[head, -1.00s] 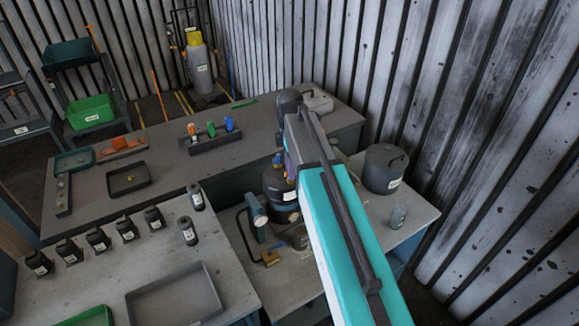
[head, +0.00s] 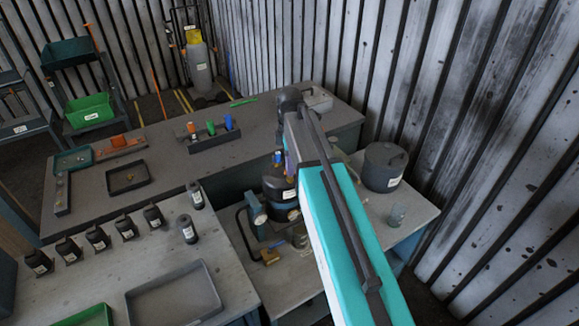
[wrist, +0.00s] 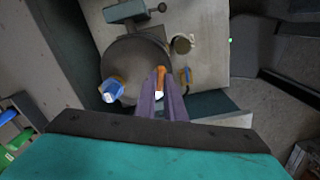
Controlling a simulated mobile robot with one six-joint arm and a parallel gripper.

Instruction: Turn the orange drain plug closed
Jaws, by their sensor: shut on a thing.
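The orange drain plug (wrist: 161,71) shows as a small orange piece between the tips of my gripper in the wrist view. My gripper (wrist: 163,80) has two purple fingers and is shut on it. The fingers cover much of the plug, so how far it is turned cannot be told. The dark round housing (wrist: 125,58) lies just beyond the fingers. In the head view the housing (head: 277,183) stands on the bench, and my arm hides most of the gripper.
Bottles and trays fill the left bench.

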